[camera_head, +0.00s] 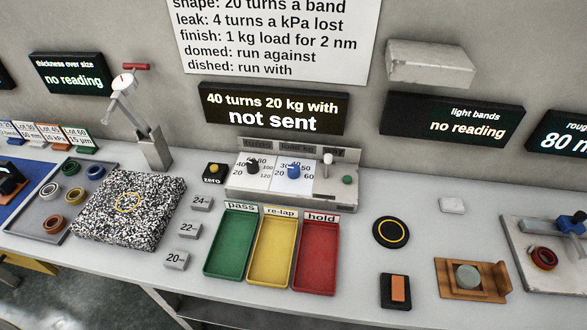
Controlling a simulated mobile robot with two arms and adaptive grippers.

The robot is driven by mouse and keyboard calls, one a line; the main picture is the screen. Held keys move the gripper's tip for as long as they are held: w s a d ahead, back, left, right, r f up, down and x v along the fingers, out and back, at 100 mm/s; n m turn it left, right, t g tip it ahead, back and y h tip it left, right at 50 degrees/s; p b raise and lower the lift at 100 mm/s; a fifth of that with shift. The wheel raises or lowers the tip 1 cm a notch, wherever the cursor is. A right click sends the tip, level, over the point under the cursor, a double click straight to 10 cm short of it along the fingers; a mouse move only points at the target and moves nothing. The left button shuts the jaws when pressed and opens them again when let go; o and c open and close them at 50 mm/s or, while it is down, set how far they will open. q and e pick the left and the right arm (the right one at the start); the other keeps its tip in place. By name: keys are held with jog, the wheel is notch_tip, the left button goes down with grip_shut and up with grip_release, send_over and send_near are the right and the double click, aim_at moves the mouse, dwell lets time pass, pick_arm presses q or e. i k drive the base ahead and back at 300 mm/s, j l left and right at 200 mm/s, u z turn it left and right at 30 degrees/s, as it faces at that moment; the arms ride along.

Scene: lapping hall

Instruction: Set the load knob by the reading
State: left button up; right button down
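The load knob (293,171) is blue and sits on a white dial marked from 20 to 60, under the label "load kg", on the grey control box (245,196) at the back of the bench. A black knob (252,167) on a second dial is to its left. A lever with a pale ball (327,158) and a green button (347,180) are to its right. The display (274,108) above reads "40 turns 20 kg with" and "not sent". The light bands display (453,121) reads "no reading", as does the thickness display (72,74). Neither gripper is in view.
Green (231,244), yellow (271,253) and red (317,257) trays stand in front of the box. A speckled plate (112,222) and a dial gauge stand (155,150) are left. A black disc (391,232) and wooden holder (445,267) are right. A rule sign (275,40) hangs above.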

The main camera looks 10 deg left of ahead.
aim_at(294, 170)
jog(key=k+u, duration=0.15)
jog(key=u, duration=0.25)
jog(key=k+j+u, duration=0.1)
jog(key=u, duration=0.25)
jog(key=k+j+u, duration=0.1)
jog(key=u, duration=0.3)
